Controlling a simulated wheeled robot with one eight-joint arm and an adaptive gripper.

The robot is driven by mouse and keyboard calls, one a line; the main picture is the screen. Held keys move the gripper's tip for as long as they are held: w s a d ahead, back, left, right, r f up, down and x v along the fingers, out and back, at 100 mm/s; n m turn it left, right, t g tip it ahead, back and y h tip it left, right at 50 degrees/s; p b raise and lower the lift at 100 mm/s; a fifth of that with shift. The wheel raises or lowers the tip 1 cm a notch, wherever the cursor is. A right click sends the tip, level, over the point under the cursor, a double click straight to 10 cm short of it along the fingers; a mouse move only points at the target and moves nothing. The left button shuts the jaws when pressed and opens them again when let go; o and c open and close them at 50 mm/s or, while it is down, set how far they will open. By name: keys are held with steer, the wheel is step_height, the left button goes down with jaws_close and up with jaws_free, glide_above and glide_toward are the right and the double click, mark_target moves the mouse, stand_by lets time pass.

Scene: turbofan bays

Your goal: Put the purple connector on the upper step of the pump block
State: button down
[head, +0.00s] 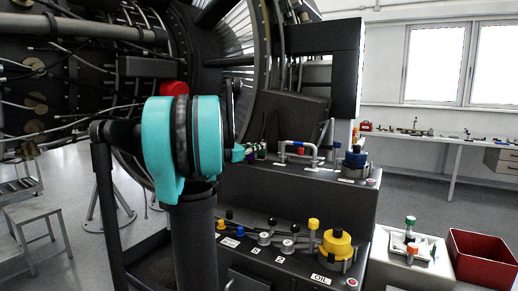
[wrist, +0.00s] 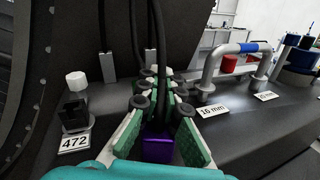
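The purple connector (wrist: 158,149) lies between the two green-padded fingers of my gripper (wrist: 160,112) in the wrist view. The fingers stand close against it on both sides, and the gripper looks shut on it. Dark cables run upward near it. In the head view the connector shows as a small purple spot (head: 262,154) just beyond my teal gripper (head: 250,153). The pump block's upper step (head: 325,188) is a dark ledge under and beside the gripper. Whether the connector touches the step is hidden.
A grey pipe handle with a blue band (head: 300,148) and a blue cap (head: 355,158) stand on the upper step. A 472 label (wrist: 75,143) and 16 mm label (wrist: 213,110) sit either side. The lower step holds a yellow OIL cap (head: 337,245) and several knobs.

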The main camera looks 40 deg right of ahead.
steer(key=shift+f, duration=0.2)
steer(key=c, duration=2)
jaws_free()
steer(key=shift+a+r, duration=0.1)
steer(key=a, duration=1.2)
steer(key=shift+w, duration=0.3)
steer(key=shift+d, duration=0.1)
